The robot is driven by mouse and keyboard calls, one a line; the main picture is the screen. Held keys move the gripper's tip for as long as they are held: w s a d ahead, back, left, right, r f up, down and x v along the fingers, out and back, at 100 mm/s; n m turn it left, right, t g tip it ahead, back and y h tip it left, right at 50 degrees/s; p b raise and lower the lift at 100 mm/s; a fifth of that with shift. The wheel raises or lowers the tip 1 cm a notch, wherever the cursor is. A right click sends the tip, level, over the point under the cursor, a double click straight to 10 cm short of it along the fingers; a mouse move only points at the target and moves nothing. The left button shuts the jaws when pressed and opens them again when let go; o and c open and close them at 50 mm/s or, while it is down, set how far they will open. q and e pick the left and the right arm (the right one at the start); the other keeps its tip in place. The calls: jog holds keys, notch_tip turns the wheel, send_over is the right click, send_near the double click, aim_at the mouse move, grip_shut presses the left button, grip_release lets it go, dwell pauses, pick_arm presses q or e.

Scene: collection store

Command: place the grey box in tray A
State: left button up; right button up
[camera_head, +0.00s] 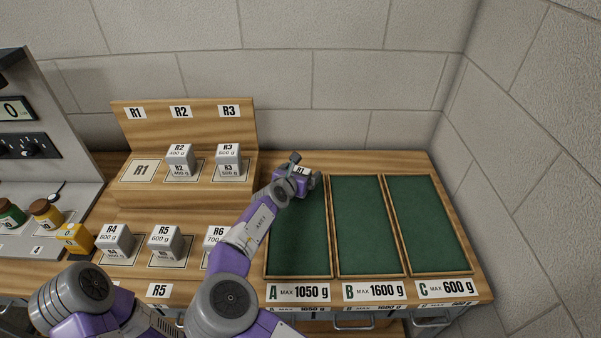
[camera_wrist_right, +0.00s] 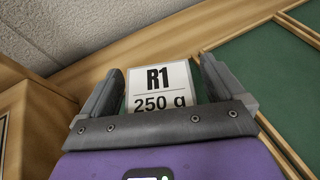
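The grey box (camera_head: 301,171), with a white label reading R1, is at the back end of tray A (camera_head: 298,240). Its label reads R1 250 g in the right wrist view (camera_wrist_right: 160,87). My right gripper (camera_head: 303,174) has one finger on each side of the box and appears shut on it. The fingers also flank the label in the right wrist view (camera_wrist_right: 162,88). The gripper hides the box's lower part, so I cannot tell whether it touches the tray floor. My left gripper is out of view; only arm links show at the lower left.
Green-floored tray B (camera_head: 364,225) and tray C (camera_head: 428,225) are empty. On the wooden stand, the R1 place (camera_head: 142,171) is empty beside grey boxes R2 (camera_head: 180,160) and R3 (camera_head: 228,160). Boxes R4 (camera_head: 115,241) and R5 (camera_head: 165,242) stand in front. Jars stand at left.

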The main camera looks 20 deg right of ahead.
jog(key=shift+r, duration=0.15)
jog(key=p+v, duration=0.3)
jog(key=v, duration=0.9)
